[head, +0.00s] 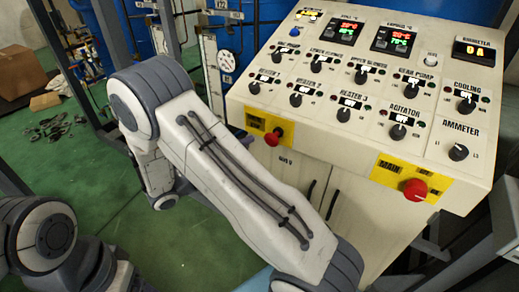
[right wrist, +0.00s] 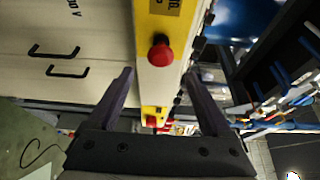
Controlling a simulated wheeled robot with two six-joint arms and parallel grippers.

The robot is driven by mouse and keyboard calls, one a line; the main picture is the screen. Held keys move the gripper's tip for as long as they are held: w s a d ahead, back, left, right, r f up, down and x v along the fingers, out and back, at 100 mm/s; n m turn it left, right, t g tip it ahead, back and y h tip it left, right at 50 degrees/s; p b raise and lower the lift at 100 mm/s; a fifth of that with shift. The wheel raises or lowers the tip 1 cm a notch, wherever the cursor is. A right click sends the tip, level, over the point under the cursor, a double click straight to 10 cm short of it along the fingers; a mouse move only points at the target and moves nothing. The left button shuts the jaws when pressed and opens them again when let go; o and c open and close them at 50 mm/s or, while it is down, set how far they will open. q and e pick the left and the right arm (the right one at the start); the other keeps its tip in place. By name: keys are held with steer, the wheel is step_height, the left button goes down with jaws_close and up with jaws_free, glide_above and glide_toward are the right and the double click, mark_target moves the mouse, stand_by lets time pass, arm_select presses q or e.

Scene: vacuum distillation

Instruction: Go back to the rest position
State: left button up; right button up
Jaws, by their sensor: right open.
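My right arm crosses the middle of the head view, in front of the cream control console (head: 370,165). Its gripper is mostly hidden behind the arm there. In the right wrist view my right gripper (right wrist: 158,76) is open and empty, its two dark fingers apart. A red knob (right wrist: 160,52) on a yellow plate shows just past the fingertips, and a second red knob (right wrist: 151,121) shows between the fingers, farther off. In the head view the left red knob (head: 273,137) and right red knob (head: 415,189) are on the console's front edge. My left gripper is not in view.
The console carries black rotary switches, lit displays and an ammeter (head: 474,50). Cabinet handles (right wrist: 55,51) show below it. Blue tanks (head: 265,20) and pipework stand behind. A cardboard box (head: 22,72) is at the far left. Green floor (head: 100,170) is open at left.

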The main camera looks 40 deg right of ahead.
steer(key=shift+a, duration=0.95)
steer(key=shift+s, duration=0.1)
